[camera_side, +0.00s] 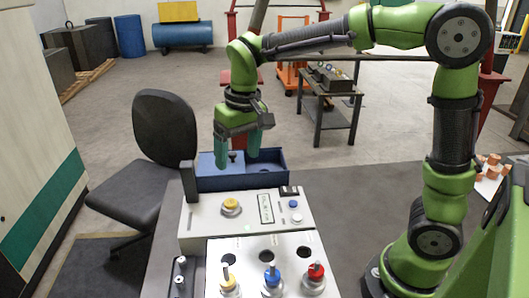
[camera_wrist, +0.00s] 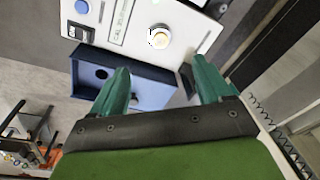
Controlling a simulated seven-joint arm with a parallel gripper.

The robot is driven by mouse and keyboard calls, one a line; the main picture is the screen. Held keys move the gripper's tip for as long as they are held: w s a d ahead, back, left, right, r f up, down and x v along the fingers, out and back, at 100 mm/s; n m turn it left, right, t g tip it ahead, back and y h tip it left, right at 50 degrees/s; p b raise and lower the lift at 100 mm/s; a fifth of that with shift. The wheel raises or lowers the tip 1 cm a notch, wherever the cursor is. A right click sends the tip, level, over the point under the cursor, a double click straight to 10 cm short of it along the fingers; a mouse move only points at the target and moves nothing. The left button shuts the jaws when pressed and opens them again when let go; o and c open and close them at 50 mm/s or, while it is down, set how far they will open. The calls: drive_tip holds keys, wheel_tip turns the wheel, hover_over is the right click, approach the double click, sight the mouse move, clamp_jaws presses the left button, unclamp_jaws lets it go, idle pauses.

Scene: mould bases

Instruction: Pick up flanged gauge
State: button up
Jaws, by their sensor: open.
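A yellow-topped flanged gauge (camera_side: 231,205) with a silvery round flange sits on the white calibration panel (camera_side: 265,235). It also shows in the wrist view as a pale yellow, glaring disc (camera_wrist: 159,37) beyond the fingertips. More flanged gauges, yellow (camera_side: 229,280), blue (camera_side: 272,278) and red (camera_side: 314,278), stand in the front panel; the pictures do not tell which one the task names. My gripper (camera_side: 238,158) is open with nothing between its green fingers. It hangs over the blue tray (camera_side: 270,181), behind and above the calibration panel. The wrist view shows both fingers (camera_wrist: 162,70) apart.
The blue tray (camera_wrist: 158,92) has a dark round spot on its floor. Dark holes (camera_side: 268,254) lie behind the front gauges. A dark upright block (camera_side: 188,181) stands at the panel's left corner. An office chair (camera_side: 165,140) is to the left. The grey table (camera_side: 345,195) is clear at right.

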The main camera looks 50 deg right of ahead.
drive_tip(key=w+r+g, duration=0.1)
drive_tip(key=w+r, duration=0.1)
drive_tip(key=w, duration=0.1)
hover_over(230, 202)
drive_tip(key=shift+h, duration=0.4)
drive_tip(key=f, duration=1.1)
drive_tip(key=shift+d+f, duration=0.2)
drive_tip(key=shift+a+f, duration=0.15)
drive_tip(key=shift+f, duration=2.8)
drive_tip(key=shift+r, duration=0.1)
clamp_jaws()
